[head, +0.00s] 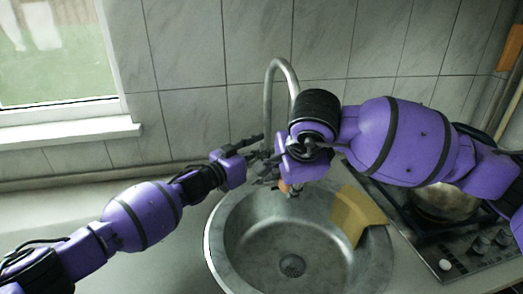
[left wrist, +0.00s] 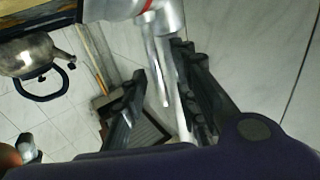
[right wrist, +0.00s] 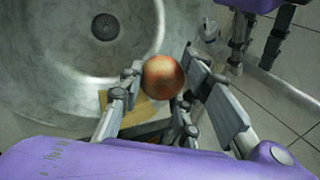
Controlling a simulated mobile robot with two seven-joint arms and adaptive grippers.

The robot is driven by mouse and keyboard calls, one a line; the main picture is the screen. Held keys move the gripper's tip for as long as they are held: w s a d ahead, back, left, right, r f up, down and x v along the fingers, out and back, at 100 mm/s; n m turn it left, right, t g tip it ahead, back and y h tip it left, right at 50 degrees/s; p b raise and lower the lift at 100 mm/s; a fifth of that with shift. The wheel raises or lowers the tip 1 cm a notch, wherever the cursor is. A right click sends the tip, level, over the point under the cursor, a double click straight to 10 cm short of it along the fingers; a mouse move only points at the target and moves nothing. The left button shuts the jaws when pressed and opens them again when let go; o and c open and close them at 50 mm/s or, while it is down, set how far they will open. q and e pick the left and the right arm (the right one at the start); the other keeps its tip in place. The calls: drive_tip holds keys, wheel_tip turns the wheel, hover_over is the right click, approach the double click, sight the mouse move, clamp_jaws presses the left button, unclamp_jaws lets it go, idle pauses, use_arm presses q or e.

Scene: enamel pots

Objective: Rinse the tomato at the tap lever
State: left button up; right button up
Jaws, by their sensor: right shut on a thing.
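The tomato (right wrist: 163,77) is red-orange and round, held between the fingertips of my right gripper (right wrist: 160,92) above the sink edge. In the head view a small part of the tomato (head: 283,186) shows below the right gripper (head: 284,178). The tap (head: 281,72) has a tall curved spout, and the right arm hides its lower part. In the left wrist view a silver lever (left wrist: 161,75) hangs from a body with a red ring. My left gripper (left wrist: 160,100) is open, its fingers apart on either side of the lever; I cannot tell whether they touch it.
The round steel sink (head: 232,255) lies below both grippers. A yellow cloth-like piece (head: 355,213) lies over its right rim. A metal kettle (left wrist: 35,58) stands on the hob (head: 470,250) at right. The grippers are close together. The left counter is clear.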

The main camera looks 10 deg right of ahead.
use_arm(q)
clamp_jaws()
idle(0.3)
drive_tip(key=shift+s+a+f+h, duration=0.1)
drive_tip(key=shift+s+h, duration=0.25)
drive_tip(key=shift+h, duration=0.05)
drive_tip(key=shift+s+a+m+t, duration=0.1)
drive_tip(key=shift+a+m+t, duration=0.1)
drive_tip(key=shift+m+t, duration=0.1)
unclamp_jaws()
drive_tip(key=shift+a, duration=0.1)
